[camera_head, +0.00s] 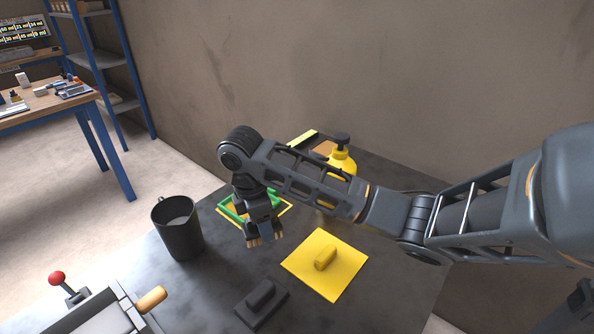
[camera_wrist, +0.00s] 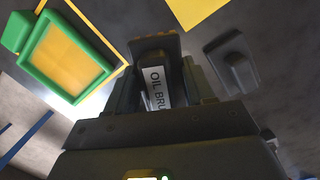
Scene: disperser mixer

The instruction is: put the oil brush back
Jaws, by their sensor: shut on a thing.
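My gripper (camera_head: 264,238) is shut on the oil brush (camera_wrist: 155,90), whose white label reading "OIL BRU" shows between the fingers in the wrist view. In the head view, the brush is mostly hidden by my gripper, with pale bristle-like tips at its lower end. My gripper is over the dark table, just in front of a green-framed tray (camera_head: 232,215) with a yellow outline around it. The green tray also shows at upper left in the wrist view (camera_wrist: 32,73). Whether the brush touches the table, I cannot tell.
A dark mug (camera_head: 181,238) stands left of my gripper. A yellow plate (camera_head: 340,262) with a raised block lies to the right, and a dark block on a base (camera_head: 262,303) lies in front. A yellow bottle (camera_head: 342,163) stands behind my arm. A red-knobbed machine (camera_head: 95,315) is front left.

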